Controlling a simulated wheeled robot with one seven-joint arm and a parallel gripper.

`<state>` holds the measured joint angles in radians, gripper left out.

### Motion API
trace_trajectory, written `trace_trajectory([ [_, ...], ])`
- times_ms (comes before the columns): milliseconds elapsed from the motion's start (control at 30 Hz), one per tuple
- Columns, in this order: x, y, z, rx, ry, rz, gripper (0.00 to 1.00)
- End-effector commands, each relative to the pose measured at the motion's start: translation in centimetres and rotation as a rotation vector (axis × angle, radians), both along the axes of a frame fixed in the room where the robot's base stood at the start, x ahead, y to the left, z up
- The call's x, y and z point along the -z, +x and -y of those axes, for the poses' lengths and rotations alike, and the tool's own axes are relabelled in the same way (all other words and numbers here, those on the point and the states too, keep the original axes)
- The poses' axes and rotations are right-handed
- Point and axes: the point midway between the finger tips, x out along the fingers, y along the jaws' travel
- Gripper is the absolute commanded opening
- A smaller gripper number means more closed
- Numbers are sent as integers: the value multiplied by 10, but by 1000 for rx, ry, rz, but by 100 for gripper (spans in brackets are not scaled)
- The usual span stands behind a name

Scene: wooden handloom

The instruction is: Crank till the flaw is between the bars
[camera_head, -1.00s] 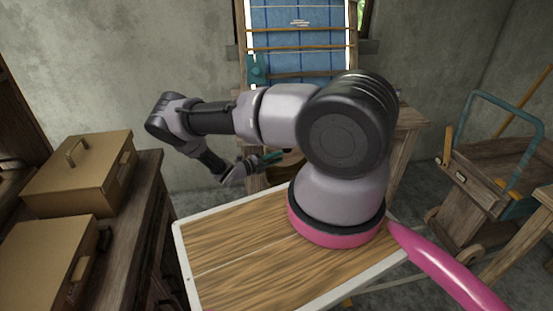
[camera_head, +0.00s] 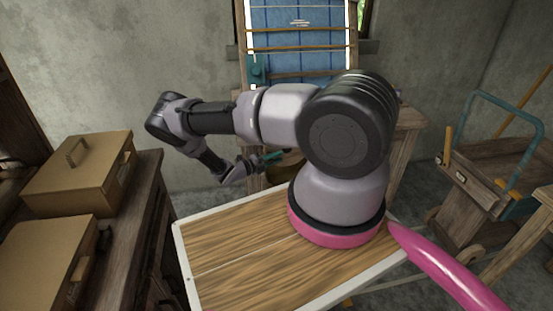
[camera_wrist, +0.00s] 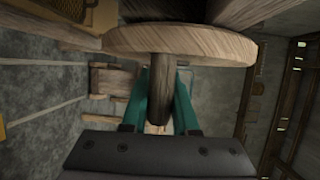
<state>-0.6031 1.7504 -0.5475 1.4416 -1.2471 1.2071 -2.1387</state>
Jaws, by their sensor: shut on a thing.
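The blue cloth (camera_head: 275,17) hangs on the loom at the back, with a small pale flaw (camera_head: 300,22) on it. The flaw lies just above the upper wooden bar (camera_head: 290,30); a second bar (camera_head: 290,48) crosses the cloth lower down. In the wrist view a dark crank handle (camera_wrist: 156,100) stands out from a round wooden crank disc (camera_wrist: 190,42). My gripper's teal fingers (camera_wrist: 160,92) are shut on the handle, one on each side. In the head view my gripper (camera_head: 271,156) is low in front of the loom, and the crank is largely hidden there.
Cardboard-coloured boxes (camera_head: 85,172) stand on a dark wooden bench at the left. A wooden cart with a teal handle (camera_head: 508,104) stands at the right. My arm hides part of the loom's lower right.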

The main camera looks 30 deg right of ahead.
Motion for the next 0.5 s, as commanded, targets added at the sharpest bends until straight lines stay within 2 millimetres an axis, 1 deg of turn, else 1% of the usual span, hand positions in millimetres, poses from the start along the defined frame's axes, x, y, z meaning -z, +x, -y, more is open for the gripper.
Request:
trace_trajectory([
  [267,-2,0,-2,0,35,10,0],
  [500,-11,1,-3,2,163,48,0],
])
